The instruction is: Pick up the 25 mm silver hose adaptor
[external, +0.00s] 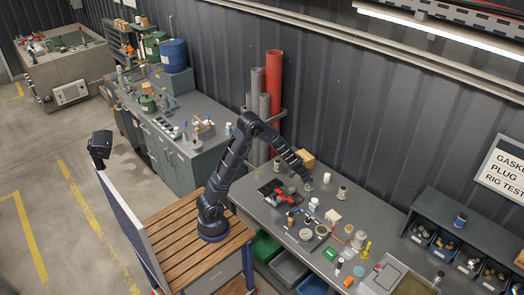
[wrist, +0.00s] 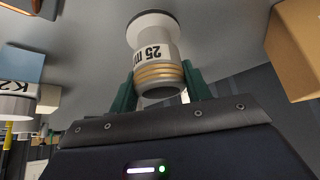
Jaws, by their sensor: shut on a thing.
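The silver hose adaptor (wrist: 155,50) fills the middle of the wrist view. It is a pale metal cylinder marked "25 m…", with brass-coloured rings at the near end and a wide flange at the far end. My gripper (wrist: 158,88) is shut on it, with one green finger on each side of the ringed end. In the external view my gripper (external: 308,185) is low over the back of the grey workbench (external: 262,205). The adaptor is too small there to make out clearly. I cannot tell whether its flange touches the bench.
A cardboard box (wrist: 297,45) stands close on the right in the wrist view; it is behind my arm in the external view (external: 306,158). A labelled pale cylinder (wrist: 16,98) is at left. Another cylindrical fitting (external: 342,192) stands right of my gripper. Small parts crowd the bench front.

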